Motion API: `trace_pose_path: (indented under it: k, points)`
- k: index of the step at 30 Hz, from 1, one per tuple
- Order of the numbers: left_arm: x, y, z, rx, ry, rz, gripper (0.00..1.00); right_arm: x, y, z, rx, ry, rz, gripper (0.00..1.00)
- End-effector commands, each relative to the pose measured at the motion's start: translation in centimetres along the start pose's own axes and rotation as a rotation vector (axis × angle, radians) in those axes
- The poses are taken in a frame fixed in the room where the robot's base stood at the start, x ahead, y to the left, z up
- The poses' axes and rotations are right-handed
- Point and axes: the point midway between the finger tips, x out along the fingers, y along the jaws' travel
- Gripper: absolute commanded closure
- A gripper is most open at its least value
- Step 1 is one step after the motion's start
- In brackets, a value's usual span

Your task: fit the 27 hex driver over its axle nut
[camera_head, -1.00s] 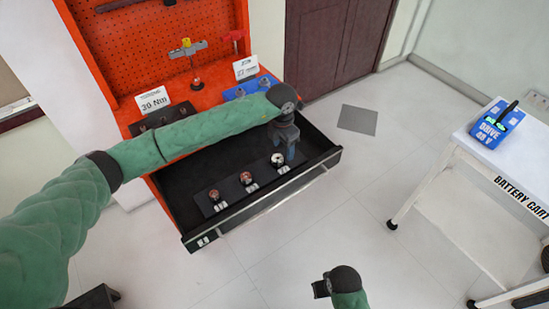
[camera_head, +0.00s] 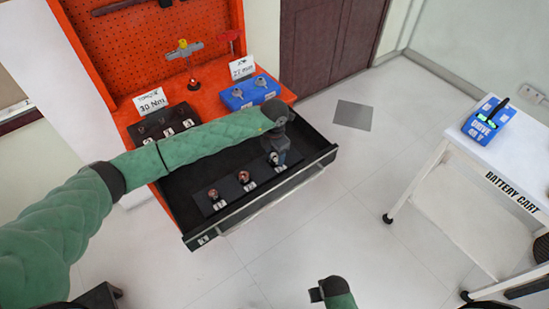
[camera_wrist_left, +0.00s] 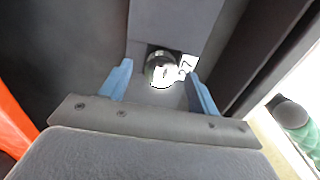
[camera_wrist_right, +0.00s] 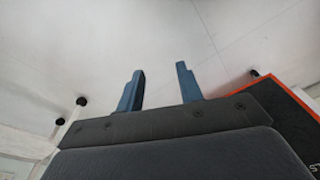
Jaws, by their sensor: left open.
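My left gripper (camera_head: 283,150) hangs over the open drawer, pointing down at the right end of a dark strip. In the left wrist view its blue fingers are apart, either side of a round, silver-topped piece (camera_wrist_left: 161,72) that I take for the 27 hex driver. Its tag (camera_wrist_left: 187,65) reads about 27, partly cut. The fingers do not visibly grip it. In the head view this piece (camera_head: 274,158) is partly hidden by the gripper. My right gripper (camera_wrist_right: 160,85) is open and empty over bare floor. I cannot identify the axle nut.
Two copper-coloured pieces (camera_head: 213,194) and (camera_head: 244,177) stand on the same strip. The drawer's front wall (camera_head: 265,202) is close by. On the orange bench stand a blue block (camera_head: 250,92) and a black rack (camera_head: 163,122). A white battery cart (camera_head: 490,150) is at right.

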Motion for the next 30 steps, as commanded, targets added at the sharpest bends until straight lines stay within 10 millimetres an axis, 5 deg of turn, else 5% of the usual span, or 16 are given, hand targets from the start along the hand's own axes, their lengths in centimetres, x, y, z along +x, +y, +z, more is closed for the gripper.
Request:
trace_pose_path:
  k: [7,16,24,30]
  points:
    - [1.7,-0.1,0.0,0.001,0.000,-0.001,0.39,2.4,0.5,1.4,0.000,-0.004,0.005,0.64]
    - [1.9,-0.1,0.0,0.001,-0.001,-0.001,0.39,2.7,0.5,1.5,0.000,-0.004,0.005,0.64]
    - [1.9,-0.1,0.0,0.001,-0.001,-0.001,0.90,2.7,0.5,1.5,0.000,-0.004,0.005,0.64]
    - [1.9,-0.1,0.0,0.001,-0.001,-0.001,0.90,2.7,0.5,1.6,0.000,-0.005,0.005,0.64]
